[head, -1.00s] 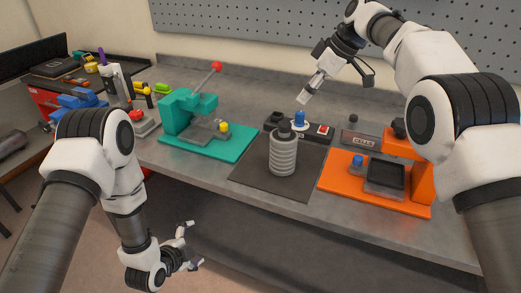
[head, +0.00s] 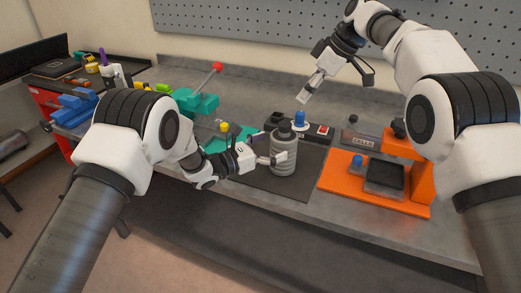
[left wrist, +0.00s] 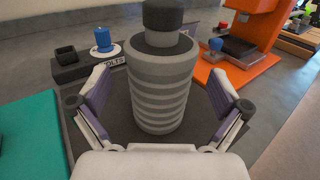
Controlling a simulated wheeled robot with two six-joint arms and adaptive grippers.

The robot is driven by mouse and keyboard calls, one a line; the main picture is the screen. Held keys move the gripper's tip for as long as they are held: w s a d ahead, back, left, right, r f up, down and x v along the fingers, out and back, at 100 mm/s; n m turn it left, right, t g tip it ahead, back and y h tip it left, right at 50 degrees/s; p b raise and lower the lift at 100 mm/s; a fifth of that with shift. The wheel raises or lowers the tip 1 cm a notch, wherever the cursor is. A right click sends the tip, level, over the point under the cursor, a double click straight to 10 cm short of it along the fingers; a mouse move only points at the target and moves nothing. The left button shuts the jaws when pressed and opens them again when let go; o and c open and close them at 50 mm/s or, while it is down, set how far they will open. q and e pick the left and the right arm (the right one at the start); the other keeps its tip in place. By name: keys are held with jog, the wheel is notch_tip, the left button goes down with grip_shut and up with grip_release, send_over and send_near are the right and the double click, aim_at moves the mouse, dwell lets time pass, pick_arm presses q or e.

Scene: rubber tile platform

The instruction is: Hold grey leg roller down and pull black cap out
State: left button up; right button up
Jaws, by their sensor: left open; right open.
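The grey leg roller (head: 284,163) stands upright on a dark rubber mat (head: 305,184). Its ribbed body (left wrist: 160,95) fills the middle of the left wrist view. The black cap (head: 285,127) sits on top of the roller; it also shows in the left wrist view (left wrist: 163,15). My left gripper (head: 272,159) is open at the roller's near left side. In the left wrist view its two fingers (left wrist: 162,98) stand on either side of the roller, with gaps between. My right gripper (head: 303,98) is open, raised above the back of the bench behind the roller, and empty.
Behind the roller is a dark holder with a blue knob (head: 299,118) and a red switch (head: 323,130). An orange fixture (head: 340,186) stands to the right. A teal press (head: 198,104) stands to the left, partly hidden by my left arm. The bench's front edge is near.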

pick_arm(q)
jog(key=x, duration=0.3)
jog(key=shift+w+d, duration=0.15)
jog(key=shift+d, duration=0.15)
jog(key=shift+a, duration=0.1)
jog(key=shift+c, duration=0.7)
jog(key=c, duration=1.1)
